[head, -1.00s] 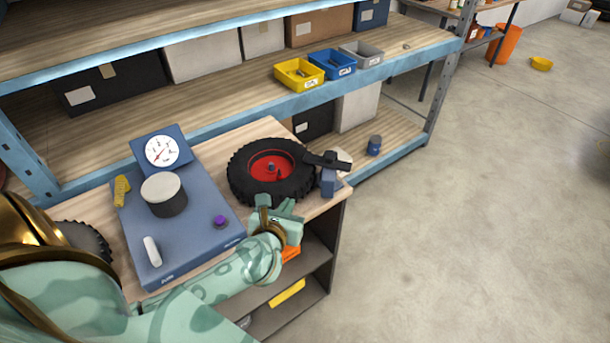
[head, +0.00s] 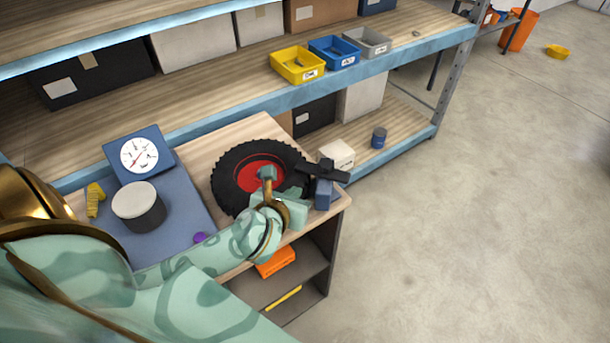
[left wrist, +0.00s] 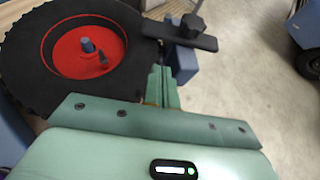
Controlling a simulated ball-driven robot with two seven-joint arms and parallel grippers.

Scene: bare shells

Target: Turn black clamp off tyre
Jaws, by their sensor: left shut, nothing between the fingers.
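The black clamp (head: 331,173) is a flat bar with a knob on top, on a blue block (head: 323,194) at the bench's right corner. Its left end reaches over the right edge of the black tyre (head: 232,165) with a red hub; the bar also shows in the left wrist view (left wrist: 182,37). My left gripper (head: 298,193) is shut and empty, just on the near side of the clamp bar and beside the tyre. Its closed fingers (left wrist: 163,82) point toward the bar in the left wrist view; I cannot tell whether they touch it. My right gripper is not in view.
A blue gauge unit (head: 170,190) with a dial fills the bench's left side. A white box (head: 337,154) and a small blue can (head: 379,138) are on the shelf behind. Yellow, blue and grey bins (head: 297,67) stand higher up.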

